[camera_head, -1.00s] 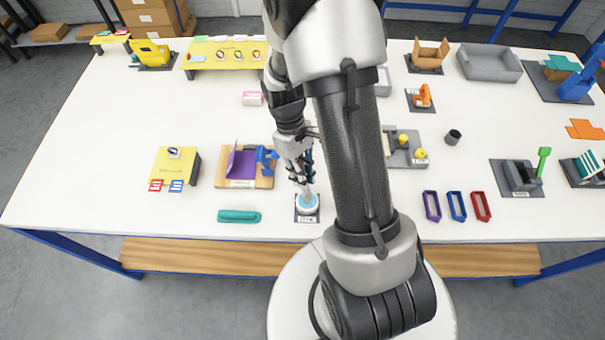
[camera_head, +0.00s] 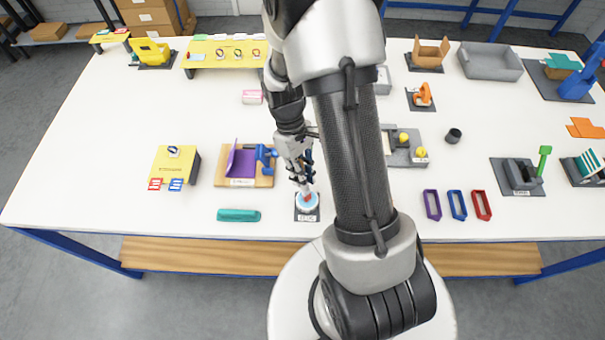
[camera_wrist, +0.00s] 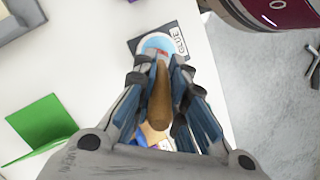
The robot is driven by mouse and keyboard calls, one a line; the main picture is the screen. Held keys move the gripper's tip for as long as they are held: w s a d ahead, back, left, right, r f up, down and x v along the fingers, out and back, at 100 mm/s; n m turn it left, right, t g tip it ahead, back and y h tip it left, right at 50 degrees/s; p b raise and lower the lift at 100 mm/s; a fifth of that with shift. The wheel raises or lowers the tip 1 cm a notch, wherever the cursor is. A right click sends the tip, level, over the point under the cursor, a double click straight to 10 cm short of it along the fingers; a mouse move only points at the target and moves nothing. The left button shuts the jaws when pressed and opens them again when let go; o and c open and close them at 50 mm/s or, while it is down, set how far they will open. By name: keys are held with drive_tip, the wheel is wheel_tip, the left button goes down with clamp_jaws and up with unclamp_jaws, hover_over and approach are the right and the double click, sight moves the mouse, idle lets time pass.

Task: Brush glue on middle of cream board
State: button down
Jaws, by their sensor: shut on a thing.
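My gripper (camera_head: 302,178) is shut on a brush with a brown wooden handle (camera_wrist: 160,105). It points down at the glue pot (camera_head: 299,207), a round pot with a light blue top on a dark base labelled GLUE. The glue pot also shows in the wrist view (camera_wrist: 152,42), just beyond the fingertips. A small red part shows over the pot's middle; I cannot tell how deep the brush tip is. A pale cream piece (camera_head: 387,144), possibly the cream board, shows in a grey fixture right of my arm, which partly hides it.
A teal block (camera_head: 238,215) lies left of the pot. A wooden stand with a purple plate (camera_head: 243,165) and a blue clamp (camera_head: 265,157) is close behind it. Purple, blue and red frames (camera_head: 457,205) lie right of my arm. Bare white table lies between them.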

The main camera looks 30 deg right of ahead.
idle(0.6)
wheel_tip(320, 180, up, 7)
drive_tip(key=p, duration=0.5)
drive_tip(key=shift+p, duration=0.4)
drive_tip(key=shift+f, duration=0.1)
idle(0.3)
